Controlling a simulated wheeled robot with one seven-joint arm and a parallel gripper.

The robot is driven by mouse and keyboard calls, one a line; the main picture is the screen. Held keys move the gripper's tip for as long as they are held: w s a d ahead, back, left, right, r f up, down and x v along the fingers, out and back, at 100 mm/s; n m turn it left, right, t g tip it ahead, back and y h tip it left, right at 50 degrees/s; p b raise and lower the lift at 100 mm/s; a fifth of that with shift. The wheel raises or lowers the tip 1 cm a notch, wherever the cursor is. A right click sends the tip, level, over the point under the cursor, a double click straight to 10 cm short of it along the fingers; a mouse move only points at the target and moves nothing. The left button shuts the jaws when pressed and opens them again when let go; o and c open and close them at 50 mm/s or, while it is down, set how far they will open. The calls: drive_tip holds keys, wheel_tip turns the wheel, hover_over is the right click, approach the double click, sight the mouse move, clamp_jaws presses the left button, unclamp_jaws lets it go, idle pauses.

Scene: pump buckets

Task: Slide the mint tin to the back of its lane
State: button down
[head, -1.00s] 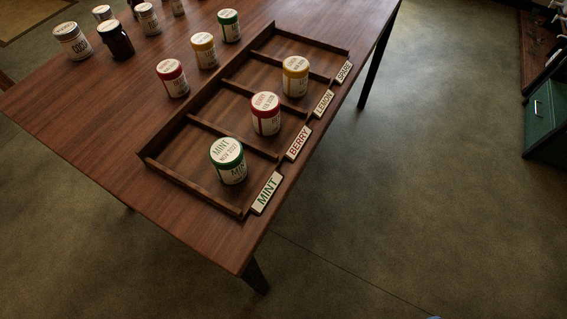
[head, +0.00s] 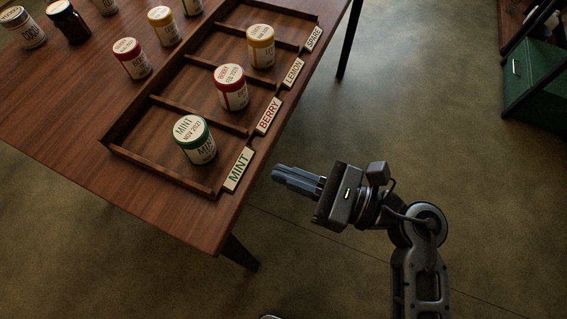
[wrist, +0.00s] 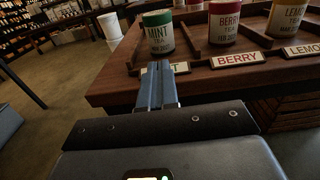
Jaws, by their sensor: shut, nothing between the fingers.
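The mint tin (head: 195,140), white with a green lid band, stands upright near the front of the MINT lane, just behind the MINT label (head: 237,170). The lane (head: 155,146) behind it is bare. The tin also shows in the wrist view (wrist: 158,33), ahead of my fingers. My gripper (head: 277,174) is shut and empty. It is off the table's front edge, to the right of the MINT label in the head view, pointing toward the table. In the wrist view its fingertips (wrist: 157,66) cover part of the MINT label.
The berry tin (head: 231,88) and lemon tin (head: 261,47) stand in the neighbouring lanes, split by low dividers (head: 199,116). Behind the tray are loose tins, including a red one (head: 132,59) and a yellow one (head: 165,27). A green cabinet (head: 537,75) stands far right.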

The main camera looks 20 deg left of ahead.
sight(210, 145)
drive_tip(key=a, duration=0.4)
drive_tip(key=a+p, duration=0.1)
drive_tip(key=a, duration=0.6)
drive_tip(key=shift+w+a, duration=0.35)
drive_tip(key=shift+w, duration=0.05)
drive_tip(key=shift+a, duration=0.1)
drive_tip(key=a, duration=0.3)
drive_tip(key=shift+w+a, duration=0.15)
drive_tip(key=shift+w, duration=0.05)
